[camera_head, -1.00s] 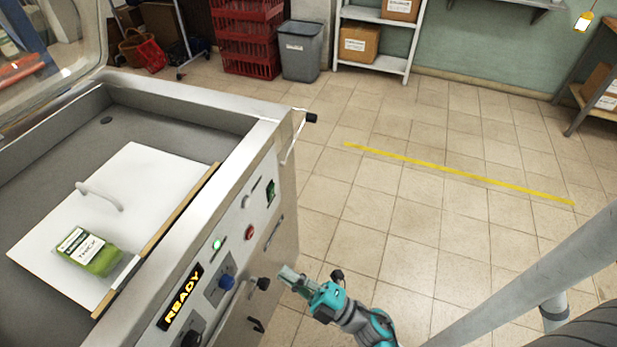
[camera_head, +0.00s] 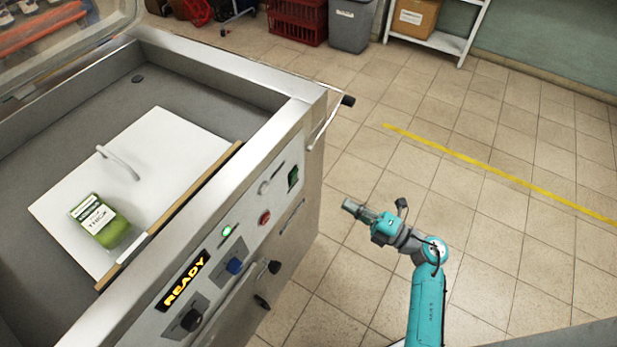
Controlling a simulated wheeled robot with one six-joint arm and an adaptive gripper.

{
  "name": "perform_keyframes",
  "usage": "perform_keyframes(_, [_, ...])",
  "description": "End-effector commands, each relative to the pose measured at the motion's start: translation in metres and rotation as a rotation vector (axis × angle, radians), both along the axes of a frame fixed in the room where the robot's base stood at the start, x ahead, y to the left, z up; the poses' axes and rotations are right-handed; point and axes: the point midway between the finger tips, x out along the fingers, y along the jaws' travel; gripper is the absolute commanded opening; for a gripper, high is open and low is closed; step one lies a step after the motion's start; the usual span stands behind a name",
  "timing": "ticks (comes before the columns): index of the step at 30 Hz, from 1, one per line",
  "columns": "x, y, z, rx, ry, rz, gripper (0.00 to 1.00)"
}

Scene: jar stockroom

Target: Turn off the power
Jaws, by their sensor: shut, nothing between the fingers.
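The machine's front panel (camera_head: 245,232) faces right, towards my arm. It carries a lit READY display (camera_head: 182,280), a black knob (camera_head: 191,320), a blue knob (camera_head: 235,265), a glowing green light (camera_head: 227,231), a red button (camera_head: 264,218) and a dark green switch (camera_head: 293,177). A small metal key-like part (camera_head: 266,187) sits left of the green switch. Which control cuts the power cannot be read. My gripper (camera_head: 350,206) is shut and empty. It is in the air right of the panel, pointing at it, with a clear gap between.
The open chamber holds a white plate (camera_head: 150,165) with a handle and a green pouch (camera_head: 105,222). Bar handles and a black-tipped rod (camera_head: 348,100) stick out from the machine. A grey bin (camera_head: 352,25) and shelf stand behind. The tiled floor is clear.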

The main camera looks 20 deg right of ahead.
Motion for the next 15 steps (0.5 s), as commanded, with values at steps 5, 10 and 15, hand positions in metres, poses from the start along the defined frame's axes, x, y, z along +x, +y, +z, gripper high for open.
perform_keyframes(5, [0.004, 0.003, 0.001, 0.0, -0.001, 0.001, 0.0])
perform_keyframes(10, [0.018, 0.015, 0.004, 0.0, -0.001, 0.005, 0.0])
perform_keyframes(15, [0.041, 0.032, 0.008, 0.0, -0.001, 0.005, 0.0])
